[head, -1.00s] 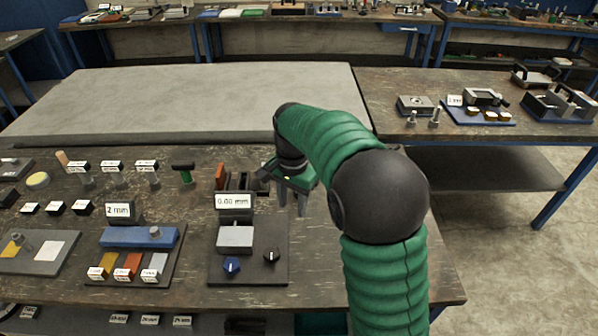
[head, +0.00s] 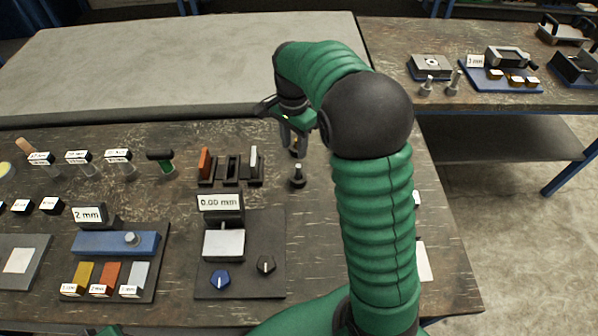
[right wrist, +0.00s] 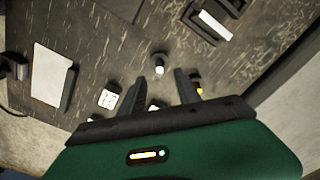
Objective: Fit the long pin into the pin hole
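On the right-hand table, two upright metal pins stand in front of a grey block (head: 431,66) with a round hole in its top. The right pin (head: 454,82) looks slightly taller than the left pin (head: 427,86); I cannot tell for sure which is the long pin. My right gripper (head: 293,138) is over the back right part of the near bench, far left of these pins, fingers pointing down. In the right wrist view its fingers (right wrist: 161,92) are spread apart with nothing held between them.
A dark peg with a metal top (head: 298,176) stands near the right gripper, and another dark piece is partly hidden behind its fingers. The 0.00 mm gauge (head: 220,203) and slotted holders (head: 231,170) are to the left. A gap separates the tables.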

